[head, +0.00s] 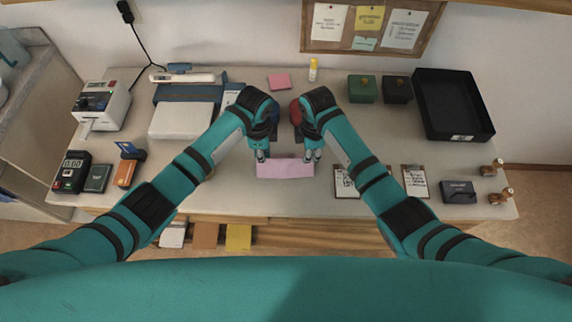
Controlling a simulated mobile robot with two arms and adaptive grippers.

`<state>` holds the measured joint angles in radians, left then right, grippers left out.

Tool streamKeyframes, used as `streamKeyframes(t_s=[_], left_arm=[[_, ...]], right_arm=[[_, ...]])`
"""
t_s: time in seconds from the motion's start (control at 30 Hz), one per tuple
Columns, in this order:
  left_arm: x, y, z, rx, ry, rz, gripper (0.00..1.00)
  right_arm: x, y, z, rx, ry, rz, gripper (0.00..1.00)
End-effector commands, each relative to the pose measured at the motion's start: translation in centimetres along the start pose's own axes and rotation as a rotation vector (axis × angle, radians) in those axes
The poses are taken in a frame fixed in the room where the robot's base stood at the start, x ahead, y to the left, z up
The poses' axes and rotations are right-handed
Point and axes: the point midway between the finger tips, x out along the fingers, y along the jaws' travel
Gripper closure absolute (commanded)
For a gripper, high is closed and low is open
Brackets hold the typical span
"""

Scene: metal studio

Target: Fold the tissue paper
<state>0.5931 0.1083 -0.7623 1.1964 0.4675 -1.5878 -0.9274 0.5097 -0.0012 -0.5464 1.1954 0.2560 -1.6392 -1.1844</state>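The tissue paper (285,169) is a pink sheet lying near the front edge of the workbench, in the middle of the head view. It shows as a wide, short strip; I cannot tell whether it has a fold in it. My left gripper (261,156) is at its far left corner, and my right gripper (312,156) is at its far right corner. Both point down towards the sheet. The fingertips are small in this view, so I cannot tell whether they are open or shut on the paper.
Clipboards (415,182) lie to the right of the sheet. A black tray (480,104) stands at the back right, near green (362,90) and black boxes. A card terminal (72,172) and a label printer (102,103) stand at left.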

Motion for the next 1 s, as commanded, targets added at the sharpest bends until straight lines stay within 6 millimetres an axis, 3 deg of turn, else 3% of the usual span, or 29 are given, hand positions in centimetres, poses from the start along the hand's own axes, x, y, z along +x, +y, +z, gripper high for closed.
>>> streamKeyframes(t_s=[0.17,0.6,1.0], left_arm=[[-1.2,0.0,0.0,0.0,0.0,0.0,1.0],[-6.7,0.0,-0.1,0.0,0.0,0.0,1.0],[-6.9,0.0,-0.1,0.0,0.0,0.0,1.0]], right_arm=[[-1.2,0.0,0.0,0.0,0.0,0.001,1.0],[-6.7,0.0,-0.1,0.0,0.0,0.0,1.0],[-6.9,0.0,-0.1,0.0,0.0,0.0,1.0]])
